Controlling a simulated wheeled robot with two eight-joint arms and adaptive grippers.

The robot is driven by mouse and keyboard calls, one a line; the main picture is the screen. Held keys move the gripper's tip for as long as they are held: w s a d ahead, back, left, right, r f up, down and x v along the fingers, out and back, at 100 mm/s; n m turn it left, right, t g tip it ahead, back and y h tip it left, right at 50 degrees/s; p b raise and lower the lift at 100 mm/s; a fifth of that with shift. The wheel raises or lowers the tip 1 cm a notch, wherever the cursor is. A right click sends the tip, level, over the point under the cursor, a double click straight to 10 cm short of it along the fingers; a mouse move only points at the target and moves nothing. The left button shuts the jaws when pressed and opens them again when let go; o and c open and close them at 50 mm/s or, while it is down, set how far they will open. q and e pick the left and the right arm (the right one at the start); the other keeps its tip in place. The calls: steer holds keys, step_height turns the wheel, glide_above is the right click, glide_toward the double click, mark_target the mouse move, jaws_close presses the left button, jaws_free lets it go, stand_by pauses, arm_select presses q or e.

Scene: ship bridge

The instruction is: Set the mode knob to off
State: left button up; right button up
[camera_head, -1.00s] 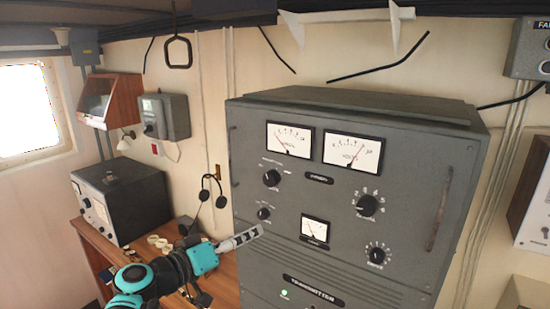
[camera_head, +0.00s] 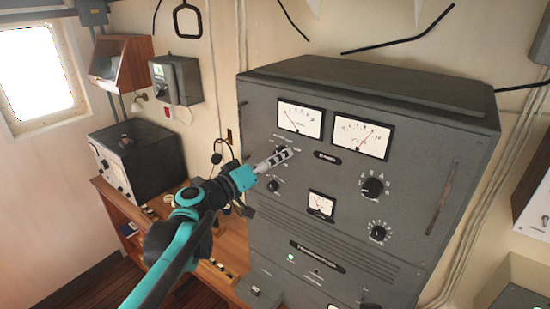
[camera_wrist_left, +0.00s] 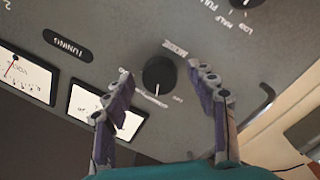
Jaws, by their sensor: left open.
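The mode knob (camera_wrist_left: 159,73) is a round black knob on the grey transmitter cabinet (camera_head: 390,220), below the left meter. In the left wrist view it sits between the two fingers of my left gripper (camera_wrist_left: 158,82), with a gap on each side. Small white lettering surrounds it, too blurred to read fully; I cannot tell which mark it points to. In the head view my left gripper (camera_head: 288,156) is open, its fingers in front of the panel at the knob, which they partly hide. My right gripper is not in view.
A smaller knob (camera_head: 274,185) sits just below the mode knob. Two large meters (camera_head: 300,117) are above, and a small meter (camera_head: 321,205) and two numbered knobs (camera_head: 373,187) are to the right. A wooden desk (camera_head: 231,262) with a grey box unit (camera_head: 140,160) stands left.

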arm_select(q)
steer(key=c, duration=1.2)
steer(key=shift+o, duration=0.2)
steer(key=shift+f, duration=0.1)
steer(key=shift+s+n+t+b, duration=0.1)
steer(key=shift+n+t+b, duration=0.3)
steer(key=shift+n+b, duration=2.55)
steer(key=shift+n+p, duration=0.95)
steer(key=shift+n, duration=0.3)
steer(key=o, duration=1.2)
steer(key=shift+c, duration=0.2)
